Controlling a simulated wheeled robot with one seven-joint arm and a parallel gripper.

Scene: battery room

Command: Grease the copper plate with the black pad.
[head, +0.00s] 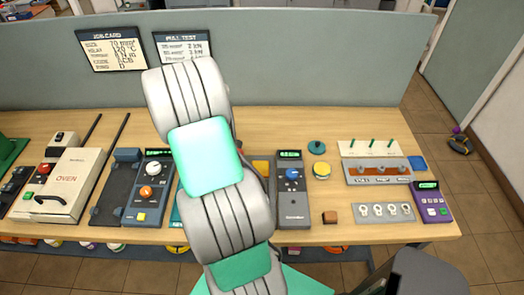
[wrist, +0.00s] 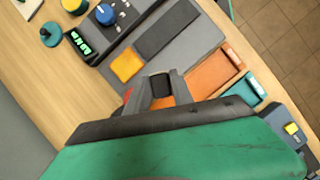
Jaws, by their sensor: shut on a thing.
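My gripper (wrist: 161,88) points down over the bench in the wrist view, its fingers shut on a small black block, which I take to be the black pad (wrist: 160,84). A copper-orange flat piece (wrist: 212,72) lies just right of the fingertips and partly under them, likely the copper plate. I cannot tell whether the pad touches it. In the head view my arm hides the gripper, the pad and this piece.
An orange square (wrist: 126,65) and a dark grey slab (wrist: 166,28) lie on a grey board beside the gripper. A teal piece (wrist: 240,92) lies to the right. A blue-knobbed device (head: 291,190) stands close by. A cream oven (head: 68,182) is at left.

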